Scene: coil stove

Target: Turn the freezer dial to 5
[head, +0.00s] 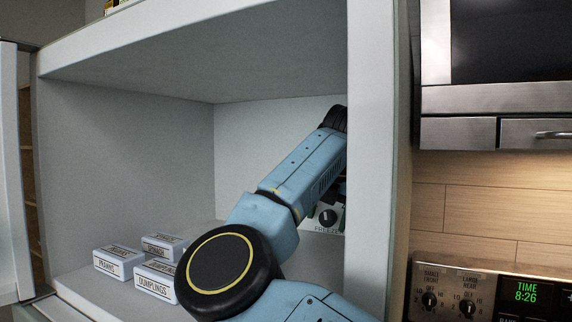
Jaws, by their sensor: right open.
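The freezer dial (328,217) is a small dark round knob on a pale plate on the back wall of the compartment, with "FREEZER" lettering below it. Its numbers and setting are too small to read. My right arm reaches into the compartment, its forearm slanting up and right across the view. My right gripper (327,206) is mostly hidden behind that forearm. Dark parts of it show close around the dial, and it is open. I cannot tell whether it touches the dial. My left gripper is not in view.
Several white labelled boxes, including prawns (107,265) and dumplings (153,284), sit on the compartment floor at left. The compartment's right wall edge (372,150) stands close to my wrist. An open door (10,180) is at far left. A stove panel (460,290) is at right.

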